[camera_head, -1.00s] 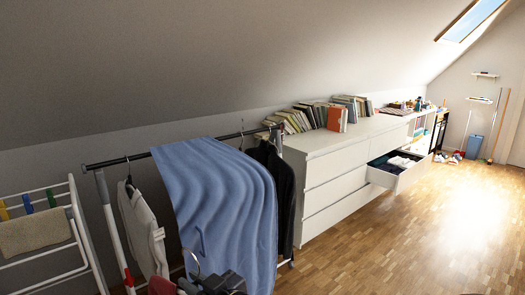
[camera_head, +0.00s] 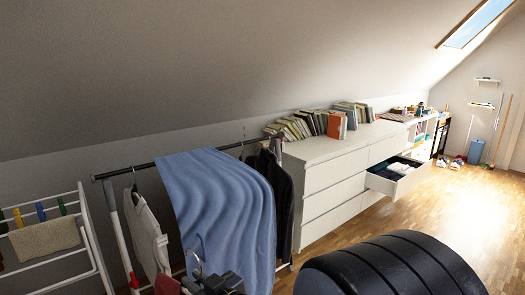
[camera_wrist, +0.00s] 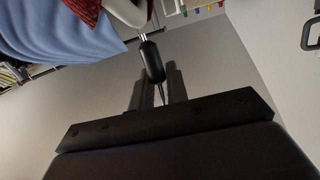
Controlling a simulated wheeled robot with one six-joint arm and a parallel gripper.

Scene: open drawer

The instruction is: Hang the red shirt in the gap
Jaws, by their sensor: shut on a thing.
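My gripper (camera_head: 222,284) is at the bottom of the head view, in front of the blue cloth. In the wrist view its fingers (camera_wrist: 158,88) are shut on the black grip of a hanger (camera_wrist: 152,62). The hanger's metal hook (camera_head: 192,262) shows beside my gripper. The red shirt (camera_head: 166,286) shows only as a small part at the bottom edge; red fabric (camera_wrist: 86,8) also shows in the wrist view. The dark clothes rail (camera_head: 147,165) carries a white shirt (camera_head: 150,235) at left, a draped blue cloth (camera_head: 220,205) and a black jacket (camera_head: 285,200) at right. Short bare rail stretches show beside the cloth.
A drying rack (camera_head: 85,235) with a beige towel (camera_head: 45,238) stands at left. A white dresser (camera_head: 325,185) with an open drawer (camera_head: 397,180) stands right of the rail. The sloped ceiling comes down behind the rail. My own black arm part covers the lower right.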

